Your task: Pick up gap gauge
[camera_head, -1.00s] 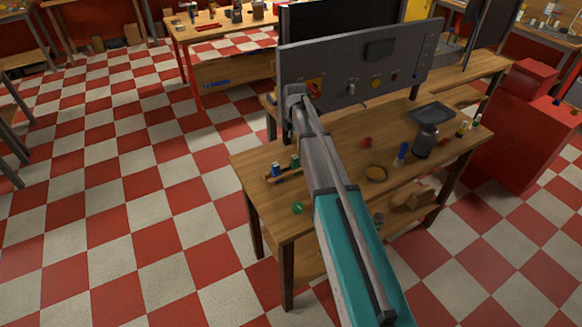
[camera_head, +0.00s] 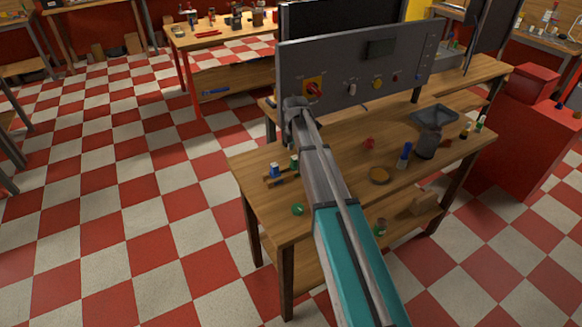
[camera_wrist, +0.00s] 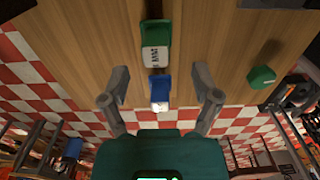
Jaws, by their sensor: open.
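No piece is clearly marked as the gap gauge, so I cannot tell for certain which one it is. In the wrist view, a blue piece (camera_wrist: 160,91) with a pale lower end lies between the two fingers of my gripper (camera_wrist: 161,80). A green piece (camera_wrist: 156,35) with a white lettered label sits just beyond it. My gripper is open, with visible space on both sides of the blue piece. In the head view, a blue piece (camera_head: 275,171) and a green piece (camera_head: 294,162) stand on a small wooden holder at the bench's left.
A grey panel (camera_head: 360,70) stands behind my arm.

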